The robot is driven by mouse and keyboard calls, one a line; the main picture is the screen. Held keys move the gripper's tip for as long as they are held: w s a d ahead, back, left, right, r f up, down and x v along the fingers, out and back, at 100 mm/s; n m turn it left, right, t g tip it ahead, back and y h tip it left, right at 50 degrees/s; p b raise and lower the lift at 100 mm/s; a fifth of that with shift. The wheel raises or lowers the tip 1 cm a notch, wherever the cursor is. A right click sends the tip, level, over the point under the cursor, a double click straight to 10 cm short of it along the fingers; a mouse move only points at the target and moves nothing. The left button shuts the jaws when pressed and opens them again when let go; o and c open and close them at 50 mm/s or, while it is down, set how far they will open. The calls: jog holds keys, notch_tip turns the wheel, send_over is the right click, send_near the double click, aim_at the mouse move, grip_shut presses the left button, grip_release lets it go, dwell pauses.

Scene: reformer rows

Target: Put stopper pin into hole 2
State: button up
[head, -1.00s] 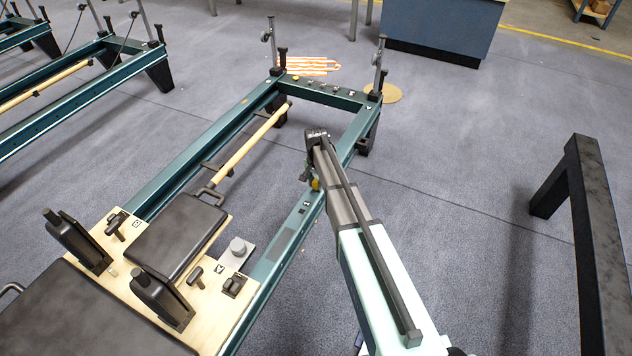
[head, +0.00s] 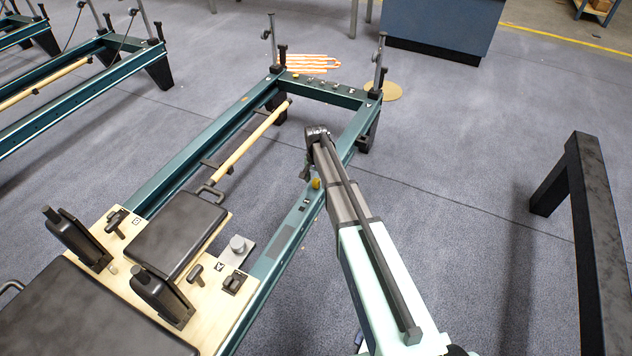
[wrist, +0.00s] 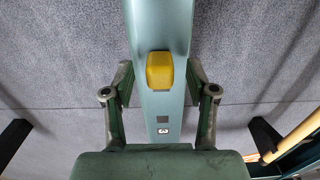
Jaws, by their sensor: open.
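The stopper pin shows as a yellow block-like head (wrist: 160,71) on the teal rail (wrist: 158,25) in the wrist view. It also shows as a small yellow spot in the head view (head: 316,184). My gripper (wrist: 160,80) is open, with one finger on each side of the rail and the yellow head between them. A gap shows between each finger and the head. A dark square (wrist: 162,118) and a small label (wrist: 163,131) lie on the rail just below the head. The label is too small to read surely. The pin's shaft is hidden, so I cannot tell how deep it sits.
The reformer's black carriage pad (head: 178,235) and wooden board (head: 215,290) lie at lower left. Upright posts stand at the frame's far end. A black beam frame (head: 590,220) stands at right. The grey floor between it and my arm is clear.

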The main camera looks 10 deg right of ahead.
aim_at(316, 180)
notch_tip(316, 180, up, 11)
dwell(0.4)
dwell(0.4)
jog(key=s+f+n+g, duration=0.1)
jog(key=s+f+n, duration=0.1)
jog(key=s+f, duration=0.6)
jog(key=s+f+n+g, duration=0.2)
jog(key=s+f, duration=0.2)
jog(key=s, duration=0.9)
jog(key=s+f+n+g, duration=0.1)
jog(key=s+f+n, duration=0.1)
jog(key=s+f, duration=0.6)
jog(key=s+f+n+g, duration=0.1)
jog(key=s+f+g, duration=0.15)
jog(key=s, duration=1.45)
jog(key=s+f+g, duration=0.1)
jog(key=s+g, duration=0.2)
jog(key=s, duration=1.5)
jog(key=w+r+t+p, duration=0.2)
jog(key=w+r+p, duration=0.2)
jog(key=r+p, duration=1.1)
jog(key=p, duration=0.4)
jog(key=shift+r+t, duration=0.15)
jog(key=shift+t, duration=0.2)
